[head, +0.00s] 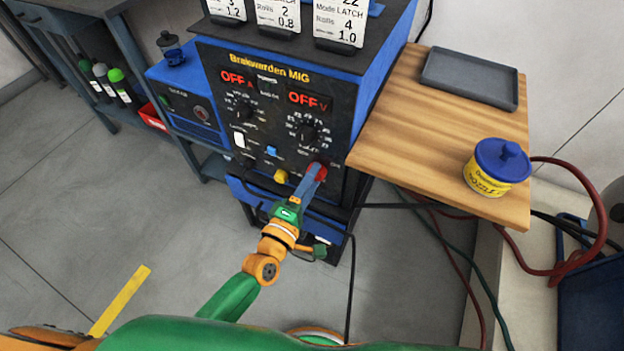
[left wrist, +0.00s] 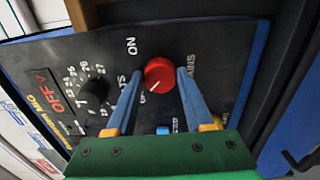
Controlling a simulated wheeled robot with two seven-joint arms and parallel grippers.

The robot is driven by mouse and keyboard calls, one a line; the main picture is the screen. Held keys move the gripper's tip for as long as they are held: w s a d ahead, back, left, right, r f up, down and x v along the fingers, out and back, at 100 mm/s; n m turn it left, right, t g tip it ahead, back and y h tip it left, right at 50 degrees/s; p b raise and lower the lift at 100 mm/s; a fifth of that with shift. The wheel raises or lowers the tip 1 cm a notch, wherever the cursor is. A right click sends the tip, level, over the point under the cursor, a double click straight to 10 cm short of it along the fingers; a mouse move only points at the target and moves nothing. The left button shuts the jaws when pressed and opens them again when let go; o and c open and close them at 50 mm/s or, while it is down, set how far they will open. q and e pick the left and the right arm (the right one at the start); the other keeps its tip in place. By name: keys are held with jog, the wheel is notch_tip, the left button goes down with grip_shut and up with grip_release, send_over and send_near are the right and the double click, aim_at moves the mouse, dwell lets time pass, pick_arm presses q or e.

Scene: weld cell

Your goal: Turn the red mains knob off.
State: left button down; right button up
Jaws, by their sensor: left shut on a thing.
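The red mains knob (head: 317,170) sits low on the right of the black front panel of the blue MIG welder (head: 290,130). In the left wrist view the knob (left wrist: 159,72) shows between the blue fingers of my left gripper (left wrist: 159,76), one on each side. The left gripper (head: 314,174) is shut on it. The white mark on the knob points down-left in that view, towards a small label partly hidden by a finger. ON is printed up-left of the knob. The panel's two red displays (head: 309,100) read OFF. My right gripper is not in view.
A yellow button (head: 281,176) and a blue button (head: 271,151) are left of the knob. A wooden side table (head: 420,130) holds a grey tray (head: 470,78) and a blue-lidded yellow tub (head: 497,168). Cables hang below the table.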

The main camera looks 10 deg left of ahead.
pick_arm(q)
jog(key=shift+f, duration=0.1)
jog(key=shift+c, duration=1.4)
grip_release()
jog(key=v, duration=0.7)
